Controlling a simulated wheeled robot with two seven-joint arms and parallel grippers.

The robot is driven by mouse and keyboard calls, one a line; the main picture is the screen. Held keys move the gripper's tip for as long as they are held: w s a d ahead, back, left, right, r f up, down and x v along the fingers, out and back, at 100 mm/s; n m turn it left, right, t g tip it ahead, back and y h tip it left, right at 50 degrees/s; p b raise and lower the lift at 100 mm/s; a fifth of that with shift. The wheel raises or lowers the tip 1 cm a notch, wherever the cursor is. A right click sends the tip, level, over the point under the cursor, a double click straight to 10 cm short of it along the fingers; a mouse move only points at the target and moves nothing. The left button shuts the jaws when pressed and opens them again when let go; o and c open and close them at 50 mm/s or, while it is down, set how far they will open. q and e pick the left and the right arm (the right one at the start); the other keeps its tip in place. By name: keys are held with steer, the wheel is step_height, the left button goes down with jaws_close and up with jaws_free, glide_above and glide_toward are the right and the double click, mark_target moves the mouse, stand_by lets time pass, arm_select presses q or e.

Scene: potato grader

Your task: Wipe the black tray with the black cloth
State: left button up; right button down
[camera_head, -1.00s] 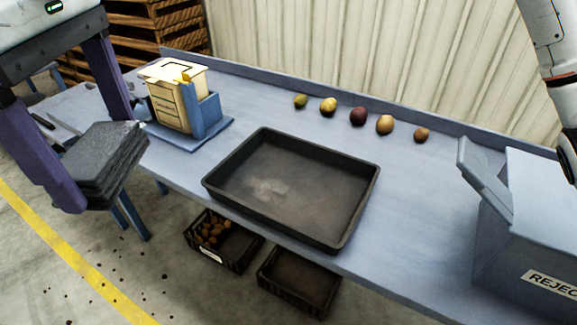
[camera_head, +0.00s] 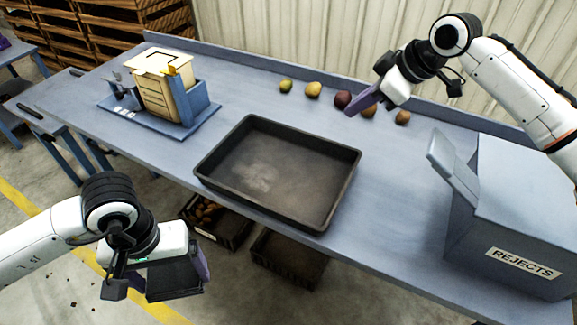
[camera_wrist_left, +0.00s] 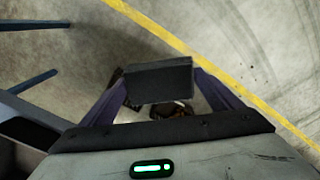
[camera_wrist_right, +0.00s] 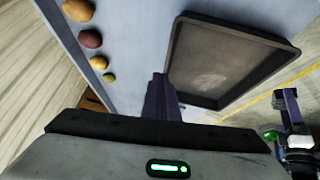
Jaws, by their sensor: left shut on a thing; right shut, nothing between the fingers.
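The black tray (camera_head: 303,176) lies on the blue table, with a pale dusty patch (camera_head: 262,178) on its floor. It also shows in the right wrist view (camera_wrist_right: 228,66). My left gripper (camera_head: 174,279) is shut on the black cloth (camera_head: 180,281), a folded dark block. The left wrist view shows the cloth (camera_wrist_left: 160,80) between the two purple fingers, over the floor. This gripper is off the table's front edge, to the lower left of the tray and apart from it. My right gripper (camera_head: 361,102) is shut and empty, above the table behind the tray's right side.
Several potatoes (camera_head: 313,89) lie in a row along the back, some partly behind my right gripper. A grey-blue REJECTS box (camera_head: 520,205) with a tilted flap stands at right. A cream box (camera_head: 160,90) in a blue stand is at left. Crates (camera_head: 288,262) sit below the table.

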mark_target(357, 153)
arm_select(q)
steer(key=shift+s+f+m, duration=0.4)
steer(key=shift+f+m, duration=0.35)
steer(key=shift+m, duration=0.35)
arm_select(e)
steer(key=shift+g, duration=0.9)
steer(key=s+f, duration=0.2)
steer(key=s, duration=0.1)
steer(key=s+f, duration=0.1)
steer(key=shift+s+d+f, duration=0.15)
steer(key=shift+d+f, duration=0.2)
steer(key=shift+f, duration=0.55)
arm_select(q)
step_height(357, 153, down, 2)
steer(key=shift+f+b, duration=0.1)
steer(key=shift+b, duration=0.8)
arm_select(e)
step_height(357, 153, down, 3)
steer(key=shift+f, duration=0.1)
arm_select(q)
steer(key=shift+f+b, duration=0.3)
arm_select(e)
steer(key=shift+f, duration=0.25)
arm_select(q)
steer(key=shift+r, duration=0.1)
arm_select(e)
steer(key=shift+r, duration=0.1)
